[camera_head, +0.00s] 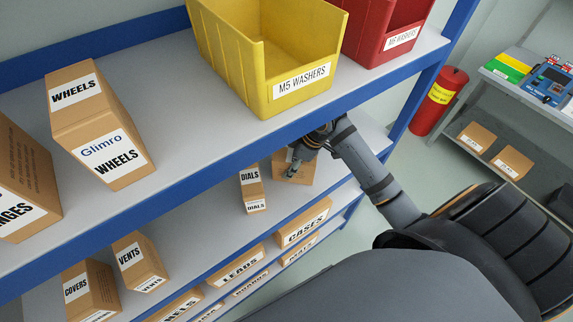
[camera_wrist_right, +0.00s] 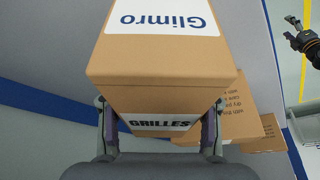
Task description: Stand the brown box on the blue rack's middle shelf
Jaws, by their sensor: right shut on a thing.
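The brown box, labelled Glimro and GRILLES in the right wrist view (camera_wrist_right: 165,75), is between the fingers of my right gripper (camera_wrist_right: 158,132). In the head view the box (camera_head: 302,170) is partly hidden by my right gripper (camera_head: 291,163), which reaches in under the top shelf. I cannot tell whether its base touches the shelf. The blue rack (camera_head: 190,167) has a grey middle shelf (camera_head: 205,232) below the top one. My left gripper is outside the head view. A dark gripper, seemingly my left, shows at the right wrist view's edge (camera_wrist_right: 297,32), its fingertips apart.
A DIALS box (camera_head: 249,178) stands just left of the held box. VENTS (camera_head: 138,260) and COVERS (camera_head: 90,290) boxes stand farther left, with clear shelf between. The top shelf carries a yellow bin (camera_head: 225,60), a red bin (camera_head: 370,40) and a WHEELS box (camera_head: 85,115).

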